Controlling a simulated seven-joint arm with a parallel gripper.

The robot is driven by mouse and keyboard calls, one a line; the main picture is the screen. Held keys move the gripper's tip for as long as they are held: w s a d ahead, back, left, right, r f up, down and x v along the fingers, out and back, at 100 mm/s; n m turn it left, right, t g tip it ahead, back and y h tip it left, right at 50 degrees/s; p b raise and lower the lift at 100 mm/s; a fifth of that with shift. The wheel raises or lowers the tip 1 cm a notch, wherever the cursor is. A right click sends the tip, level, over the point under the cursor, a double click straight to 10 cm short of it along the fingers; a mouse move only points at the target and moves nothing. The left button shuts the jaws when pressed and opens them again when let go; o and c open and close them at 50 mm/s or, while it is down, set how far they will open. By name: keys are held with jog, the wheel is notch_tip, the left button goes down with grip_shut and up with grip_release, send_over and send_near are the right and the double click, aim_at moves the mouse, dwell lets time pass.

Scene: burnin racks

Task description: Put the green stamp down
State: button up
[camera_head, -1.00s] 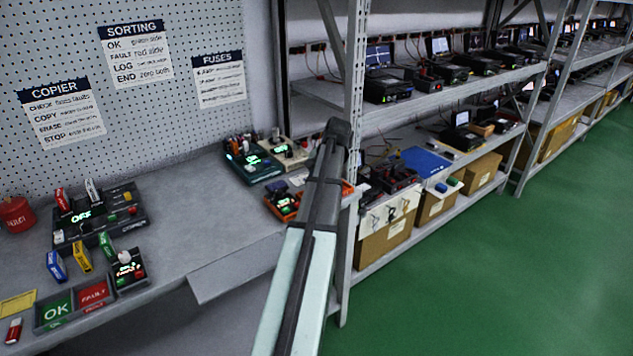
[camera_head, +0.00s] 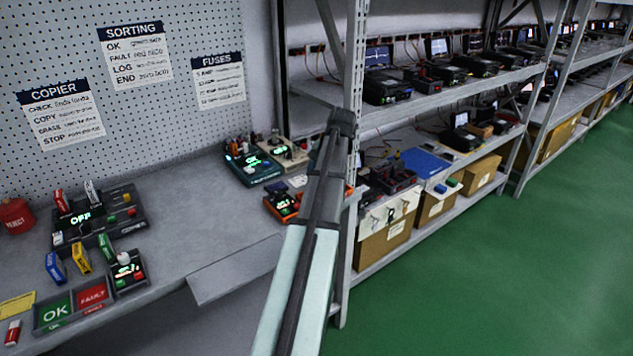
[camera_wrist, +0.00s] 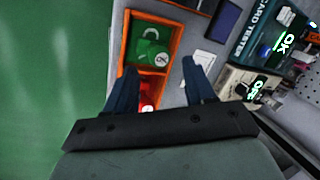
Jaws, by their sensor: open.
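An orange tray (camera_wrist: 123,45) with two compartments lies below my gripper (camera_wrist: 160,72) in the wrist view. The far compartment holds a green stamp (camera_wrist: 150,33) with a round white mark beside it; its exact outline is hard to make out. The near compartment shows red (camera_wrist: 147,98), partly hidden by my gripper. My gripper is open, its fingers apart with nothing seen held between them. In the head view the orange tray (camera_head: 269,207) stands on the bench, partly behind my arm, and the gripper itself is hidden.
A teal card tester (camera_wrist: 262,28) and a pale device (camera_wrist: 238,80) stand right of the tray. A dark blue flat item (camera_wrist: 224,20) lies near them. A copier (camera_head: 130,222) and the OK/FAULT bins (camera_head: 75,318) are at the bench's left. A shelf post (camera_head: 354,80) rises close by my arm.

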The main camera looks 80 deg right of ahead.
jog(key=v, duration=0.8)
jog(key=shift+r, duration=0.1)
